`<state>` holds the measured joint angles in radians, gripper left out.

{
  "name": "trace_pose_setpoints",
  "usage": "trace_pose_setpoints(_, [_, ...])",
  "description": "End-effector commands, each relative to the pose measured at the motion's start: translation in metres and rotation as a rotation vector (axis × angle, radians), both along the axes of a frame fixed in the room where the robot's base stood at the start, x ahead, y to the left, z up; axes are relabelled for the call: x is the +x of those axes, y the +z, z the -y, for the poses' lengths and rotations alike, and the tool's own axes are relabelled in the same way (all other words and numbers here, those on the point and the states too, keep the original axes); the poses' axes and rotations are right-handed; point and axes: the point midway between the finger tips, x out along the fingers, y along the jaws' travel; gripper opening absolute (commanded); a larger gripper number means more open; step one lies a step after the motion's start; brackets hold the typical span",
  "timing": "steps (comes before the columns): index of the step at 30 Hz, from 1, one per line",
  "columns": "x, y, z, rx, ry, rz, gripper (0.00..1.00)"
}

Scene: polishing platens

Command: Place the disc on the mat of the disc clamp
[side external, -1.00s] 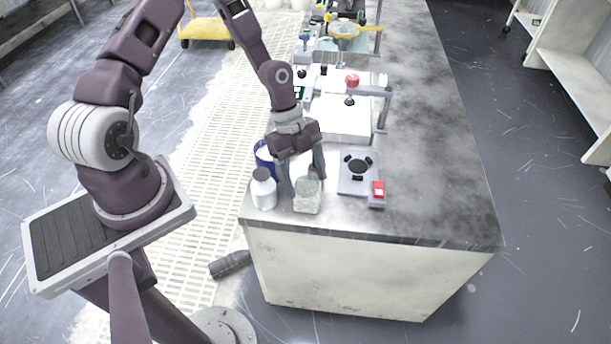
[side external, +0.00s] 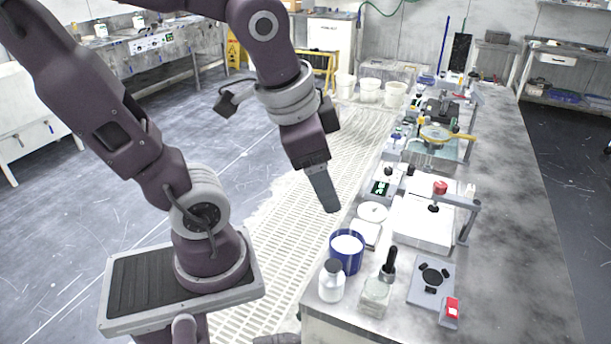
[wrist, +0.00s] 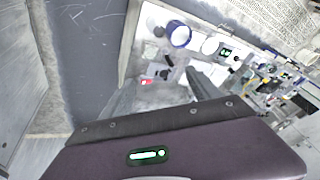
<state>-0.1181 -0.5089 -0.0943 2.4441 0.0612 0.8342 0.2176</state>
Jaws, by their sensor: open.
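My gripper (side external: 326,205) is open and hangs in the air, left of the bench and above the floor grating. In the side view its fingers overlap, so the gap is hidden; a grey finger also shows in the wrist view (wrist: 202,85). I see nothing between the fingers. A small grey plate (side external: 418,294) with black round pads and a red switch lies at the bench's near end; I cannot tell whether it is the disc clamp. A white round piece (side external: 372,211) rests on a white square base; I cannot tell whether it is the disc.
A white bottle (side external: 331,285), a blue tub (side external: 346,252), a clear square jar (side external: 375,293) and a black-handled tool (side external: 389,262) crowd the bench's near left corner. A white unit (side external: 420,225) with a red-knobbed arm stands behind. The bench's right side (side external: 520,230) is bare.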

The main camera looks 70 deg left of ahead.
Motion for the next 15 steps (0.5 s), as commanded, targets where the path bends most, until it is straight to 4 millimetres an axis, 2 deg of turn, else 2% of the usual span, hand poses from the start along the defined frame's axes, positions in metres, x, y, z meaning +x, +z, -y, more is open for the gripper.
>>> trace_pose_setpoints(2, [-0.020,0.012,0.010,-0.094,0.092,0.081,0.71])
trace_pose_setpoints(5, [-0.034,0.017,0.015,-0.175,0.160,0.124,0.76])
trace_pose_setpoints(15, [-0.037,0.018,0.017,-0.195,0.179,0.133,0.76])
